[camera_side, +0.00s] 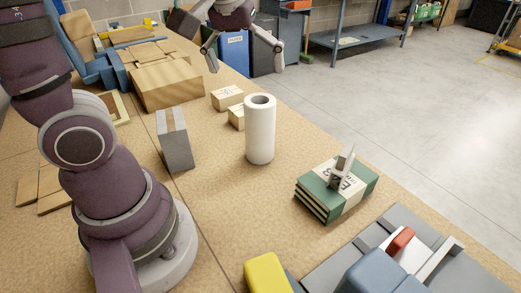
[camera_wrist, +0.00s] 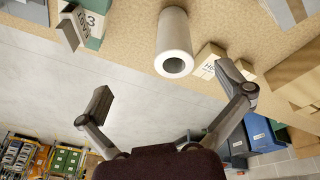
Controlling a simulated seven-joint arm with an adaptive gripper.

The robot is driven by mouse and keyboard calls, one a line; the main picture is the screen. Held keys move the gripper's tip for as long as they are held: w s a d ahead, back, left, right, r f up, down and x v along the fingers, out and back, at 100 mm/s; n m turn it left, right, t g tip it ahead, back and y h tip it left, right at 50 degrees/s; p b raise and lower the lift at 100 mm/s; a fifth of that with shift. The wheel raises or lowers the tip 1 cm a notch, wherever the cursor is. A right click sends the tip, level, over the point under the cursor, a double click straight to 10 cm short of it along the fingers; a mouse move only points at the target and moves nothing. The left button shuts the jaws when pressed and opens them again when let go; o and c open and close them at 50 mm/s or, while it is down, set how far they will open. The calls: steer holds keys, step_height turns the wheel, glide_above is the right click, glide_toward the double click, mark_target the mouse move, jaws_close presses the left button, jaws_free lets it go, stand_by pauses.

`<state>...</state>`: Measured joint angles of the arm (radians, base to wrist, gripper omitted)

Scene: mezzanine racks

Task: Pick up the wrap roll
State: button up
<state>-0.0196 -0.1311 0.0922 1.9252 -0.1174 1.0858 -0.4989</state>
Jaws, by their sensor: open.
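The wrap roll (camera_side: 260,130) is a white upright cylinder with a dark hollow core, standing on the tan work surface near the middle of the side view. In the wrist view the wrap roll (camera_wrist: 174,42) shows its open end, above and between the fingers. My gripper (camera_side: 243,57) is open and empty, raised above the surface and behind the roll in the side view. It also shows in the wrist view (camera_wrist: 168,98) with its two fingers spread wide. Nothing is between the fingers, and they are apart from the roll.
Small cardboard boxes (camera_side: 228,97) stand close behind the roll. A grey box (camera_side: 175,139) stands to its left. Green-and-white books (camera_side: 333,189) with a grey object on top lie to its right. Larger cardboard boxes (camera_side: 167,84) are at the back left. Surface around the roll's front is clear.

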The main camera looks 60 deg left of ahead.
mark_target(260, 116)
steer(key=w+a+f+n, duration=0.1)
steer(key=w+f+n, duration=0.1)
steer(key=f, duration=0.2)
steer(key=w+a+f+n+g, duration=0.1)
steer(key=w+a+f+n, duration=0.1)
steer(key=f, duration=0.3)
steer(key=w+a+f+n+g+y, duration=0.1)
steer(key=w+a+f+n, duration=0.1)
steer(key=f+n, duration=0.1)
steer(key=shift+a+f, duration=0.1)
steer(key=shift+f, duration=0.8)
steer(key=c, duration=1.2)
